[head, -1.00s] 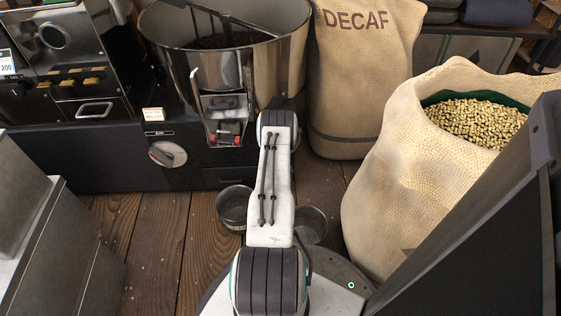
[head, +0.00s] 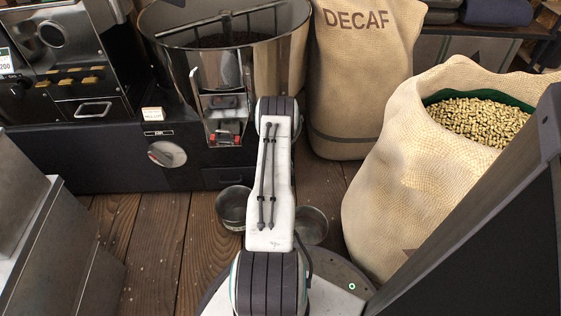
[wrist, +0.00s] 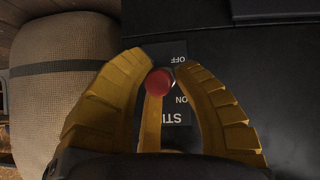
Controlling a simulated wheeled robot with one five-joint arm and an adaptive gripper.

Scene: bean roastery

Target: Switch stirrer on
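A red-knobbed switch (wrist: 159,82) stands on a black panel in the wrist view, by a label (wrist: 178,100) reading OFF, ON and the start of a word, "STI". My gripper (wrist: 162,68) has yellow ribbed fingers drawn in around the red knob, which sits between them and appears to touch them. The switch's lower part is hidden. In the head view, my arm hides the gripper and this switch. The stirrer (head: 225,15) lies across the inside of the round metal cooling pan (head: 180,65).
A DECAF sack (head: 360,90) stands right of the pan. An open sack of beans (head: 400,190) is nearer on the right. Two small metal bowls (head: 233,205) (head: 311,225) sit on the floor. A dial (head: 167,154) is on the machine's front. Wooden floor shows at left.

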